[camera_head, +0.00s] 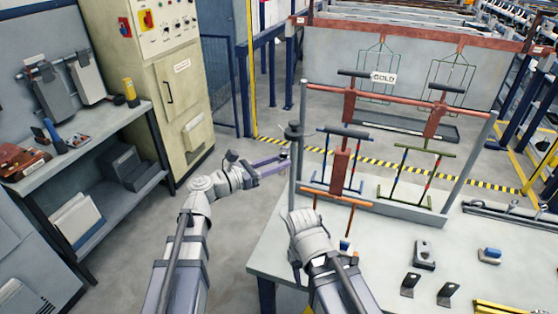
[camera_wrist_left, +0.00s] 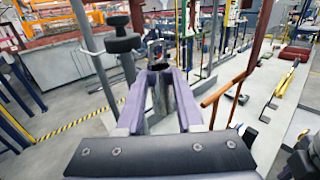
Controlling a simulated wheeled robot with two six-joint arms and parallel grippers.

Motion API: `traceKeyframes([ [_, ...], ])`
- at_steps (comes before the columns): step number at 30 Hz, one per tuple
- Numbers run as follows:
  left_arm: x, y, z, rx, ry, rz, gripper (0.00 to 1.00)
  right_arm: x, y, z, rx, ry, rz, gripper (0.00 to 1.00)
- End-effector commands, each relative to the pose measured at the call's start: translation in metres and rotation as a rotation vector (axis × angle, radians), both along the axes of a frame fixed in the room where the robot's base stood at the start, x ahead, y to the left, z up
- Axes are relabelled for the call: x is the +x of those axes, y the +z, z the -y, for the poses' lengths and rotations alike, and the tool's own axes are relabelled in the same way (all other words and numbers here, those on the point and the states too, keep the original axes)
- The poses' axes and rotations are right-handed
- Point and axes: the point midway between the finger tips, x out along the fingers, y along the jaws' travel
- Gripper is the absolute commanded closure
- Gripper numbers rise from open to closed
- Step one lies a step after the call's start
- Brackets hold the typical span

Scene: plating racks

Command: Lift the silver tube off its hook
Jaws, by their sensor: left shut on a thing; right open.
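My left gripper (camera_head: 283,163) has purple fingers and is beside the left post of the rack (camera_head: 452,170). In the left wrist view, its fingers (camera_wrist_left: 165,95) are shut on a grey tube with a dark open top, which looks like the silver tube (camera_wrist_left: 160,78). The tube stands roughly upright between the fingers, close to the post with the dark knob (camera_wrist_left: 122,45). I cannot make out the tube's hook or whether the two touch. My right gripper (camera_head: 318,262) is open, low at the table's near left edge; its fingertips are largely hidden.
The rack stands on a pale table (camera_head: 385,275) with coloured hangers, including an orange one (camera_head: 335,197), hanging close to my grippers. Small brackets (camera_head: 424,254) lie at the table's right. A sign reading GOLD (camera_head: 383,77) is behind. Open floor lies left of the table.

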Motion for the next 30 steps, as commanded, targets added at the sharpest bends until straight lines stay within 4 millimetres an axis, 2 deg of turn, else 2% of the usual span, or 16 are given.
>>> traceKeyframes([
  [21,-0.053,0.007,-0.018,0.0,0.002,0.0,1.0,0.0,0.007,0.0,0.0,0.0,0.0,0.5],
  [30,-0.057,0.007,-0.019,0.0,0.0,0.0,1.0,0.0,0.007,0.0,0.0,0.0,0.0,0.5],
])
